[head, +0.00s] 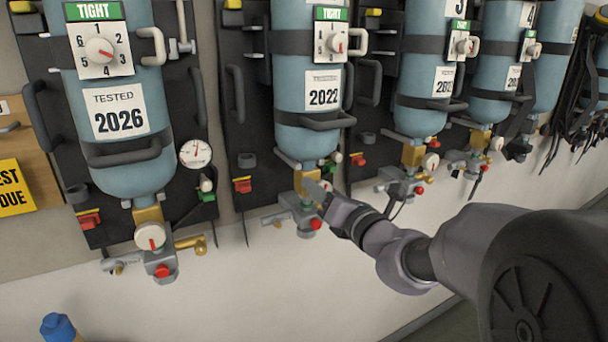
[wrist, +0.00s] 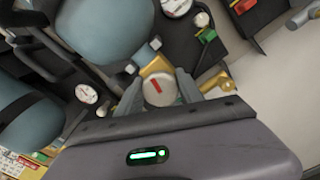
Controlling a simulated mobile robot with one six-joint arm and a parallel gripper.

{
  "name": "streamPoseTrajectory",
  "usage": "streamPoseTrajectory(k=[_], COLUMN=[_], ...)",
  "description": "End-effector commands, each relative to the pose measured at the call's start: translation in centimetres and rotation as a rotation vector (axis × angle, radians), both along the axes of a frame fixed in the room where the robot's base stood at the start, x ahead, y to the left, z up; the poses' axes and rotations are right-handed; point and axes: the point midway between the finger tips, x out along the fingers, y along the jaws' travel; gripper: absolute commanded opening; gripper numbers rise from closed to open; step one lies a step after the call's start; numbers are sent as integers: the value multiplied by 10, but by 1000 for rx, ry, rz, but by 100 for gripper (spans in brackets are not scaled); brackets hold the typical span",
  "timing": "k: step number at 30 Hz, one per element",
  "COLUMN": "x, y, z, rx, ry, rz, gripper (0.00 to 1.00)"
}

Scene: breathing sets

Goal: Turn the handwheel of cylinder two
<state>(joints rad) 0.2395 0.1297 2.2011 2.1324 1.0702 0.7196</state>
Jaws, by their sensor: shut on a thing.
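Cylinder two (head: 307,110) is the blue cylinder tagged 2022, second from the left in the head view, hanging upright with its valve at the bottom. My gripper (head: 318,190) is at that valve and covers its handwheel in the head view. In the wrist view, the handwheel (wrist: 157,93) is a pale round knob with a red mark on its face. The fingers of my gripper (wrist: 160,86) lie on either side of the knob and are shut on it. The brass valve block (head: 307,182) shows just above my gripper.
Cylinder one (head: 118,155), tagged 2026, hangs to the left with its own handwheel (head: 150,236). A third cylinder (head: 427,70) and others hang to the right. A red button (head: 315,224) is just below my gripper. The pale wall (head: 270,290) below is clear.

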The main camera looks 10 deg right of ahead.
Motion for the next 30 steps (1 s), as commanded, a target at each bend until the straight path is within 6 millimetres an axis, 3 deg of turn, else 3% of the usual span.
streamPoseTrajectory(k=[30], x=[0], y=[-2], z=[3], rx=[918], ry=[301], rz=[4], gripper=[4])
